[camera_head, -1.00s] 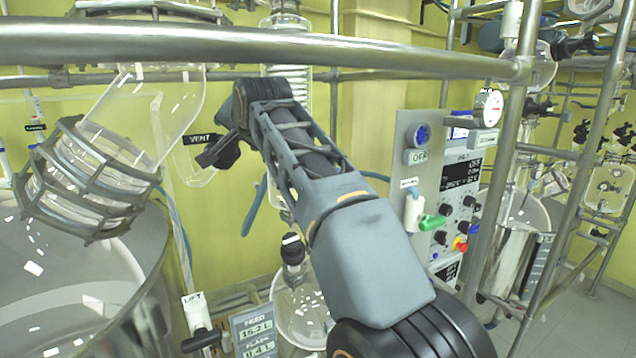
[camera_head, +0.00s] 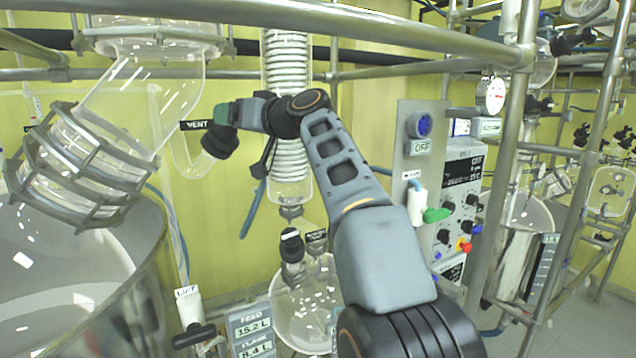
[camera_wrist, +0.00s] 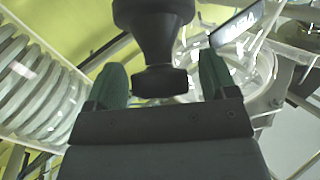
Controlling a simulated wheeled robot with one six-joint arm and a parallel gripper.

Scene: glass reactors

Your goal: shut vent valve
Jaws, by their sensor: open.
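The vent valve's black knob (camera_head: 218,142) sits on a glass elbow beside the black VENT label (camera_head: 196,125) in the head view. My gripper (camera_head: 222,114) is at the knob's upper side, reaching in from the right. In the wrist view the black knob (camera_wrist: 153,35) stands large in the upper middle. The green finger pads of my gripper (camera_wrist: 162,78) are open, one on each side of the knob's lower end, with a visible gap on both sides. The label (camera_wrist: 237,25) shows at the upper right there. The valve's stem is mostly hidden.
A metal rail (camera_head: 280,14) runs across the top, above my arm. A coiled glass condenser (camera_head: 288,160) stands just behind my wrist. A control panel (camera_head: 455,195) and an upright pole (camera_head: 508,170) stand at right.

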